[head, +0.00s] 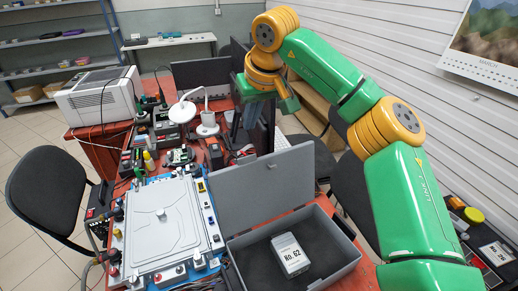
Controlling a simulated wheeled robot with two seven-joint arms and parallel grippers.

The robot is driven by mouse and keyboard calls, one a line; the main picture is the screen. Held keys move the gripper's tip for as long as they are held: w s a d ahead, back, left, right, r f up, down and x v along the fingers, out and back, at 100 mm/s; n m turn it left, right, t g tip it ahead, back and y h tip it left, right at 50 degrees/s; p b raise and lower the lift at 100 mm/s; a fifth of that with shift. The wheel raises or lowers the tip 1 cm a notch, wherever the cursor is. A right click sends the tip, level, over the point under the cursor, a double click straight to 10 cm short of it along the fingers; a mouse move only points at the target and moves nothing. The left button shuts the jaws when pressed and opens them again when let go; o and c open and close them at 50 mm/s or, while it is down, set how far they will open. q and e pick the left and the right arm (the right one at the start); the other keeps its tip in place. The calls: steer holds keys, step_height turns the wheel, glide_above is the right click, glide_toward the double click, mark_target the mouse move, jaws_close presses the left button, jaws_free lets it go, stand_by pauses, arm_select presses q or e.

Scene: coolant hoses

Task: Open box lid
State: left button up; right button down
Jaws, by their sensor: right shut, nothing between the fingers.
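A grey box (348,258) stands open at the front of the red table. Its flat grey lid (262,187) stands raised at the box's far side, leaning back a little. A pale grey block (290,254) labelled "No. 62" lies inside on the dark floor of the box. My right arm, green and orange, arches over from the right. My right gripper (290,104) is at the arm's far end, beyond the lid and well apart from it. It is small here, shut and empty. My left gripper is not in view.
A silver battery-like unit (165,232) on a blue base fills the table left of the box. Behind stand a white printer (100,95), a white lamp (205,118) and dark monitors (262,125). A tray of parts (490,250) lies at the far right.

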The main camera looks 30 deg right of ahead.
mark_target(246, 161)
steer(key=shift+w+a+f+p, duration=0.1)
steer(key=shift+a+f+p, duration=0.2)
steer(key=shift+f, duration=0.95)
steer(key=shift+s+a+f+p, duration=0.1)
steer(key=shift+a+f+p, duration=0.2)
steer(key=shift+f, duration=1)
steer(key=shift+w+a+f+p, duration=0.15)
steer(key=shift+f+p, duration=0.25)
steer(key=shift+f, duration=0.85)
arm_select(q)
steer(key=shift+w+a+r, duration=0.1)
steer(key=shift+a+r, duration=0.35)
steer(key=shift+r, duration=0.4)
arm_select(e)
steer(key=shift+f, duration=0.1)
